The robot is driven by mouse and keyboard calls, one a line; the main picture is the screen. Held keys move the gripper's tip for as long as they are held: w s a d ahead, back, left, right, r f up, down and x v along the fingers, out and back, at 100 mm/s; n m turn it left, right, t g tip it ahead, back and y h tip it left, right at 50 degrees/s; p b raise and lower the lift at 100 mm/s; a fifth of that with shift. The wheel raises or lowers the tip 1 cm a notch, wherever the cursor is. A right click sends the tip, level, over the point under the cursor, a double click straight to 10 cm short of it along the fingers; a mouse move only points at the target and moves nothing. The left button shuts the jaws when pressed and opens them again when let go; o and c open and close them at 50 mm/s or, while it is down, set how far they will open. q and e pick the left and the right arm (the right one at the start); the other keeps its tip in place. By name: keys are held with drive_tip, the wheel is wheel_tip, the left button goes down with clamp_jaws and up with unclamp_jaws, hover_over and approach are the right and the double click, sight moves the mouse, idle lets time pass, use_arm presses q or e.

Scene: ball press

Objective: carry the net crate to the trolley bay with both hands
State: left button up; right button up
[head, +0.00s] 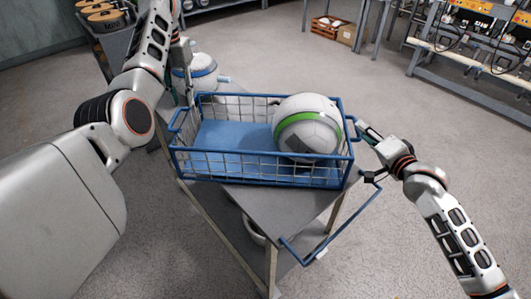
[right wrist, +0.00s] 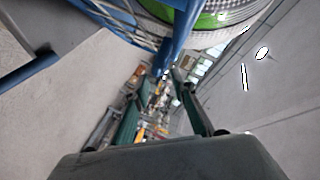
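The net crate (head: 262,182) is a blue wire basket with a blue floor. It stands level on a grey trolley top (head: 285,200). A white ball with a green band (head: 307,128) sits in its right part. My right gripper (head: 366,130) is at the crate's right end, beside the handle there. In the right wrist view its fingers (right wrist: 160,92) stand apart, with a blue crate bar (right wrist: 178,38) reaching down towards the gap. My left gripper (head: 189,88) points down near the crate's left end, close to the left handle (head: 177,119). Its fingertips are too small to make out.
A white rounded device with a blue band (head: 200,72) stands behind the crate's left end. A blue push bar (head: 335,238) juts from the trolley's front right. Open floor lies between.

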drive_tip(key=v, duration=0.8)
drive_tip(key=shift+s, duration=0.15)
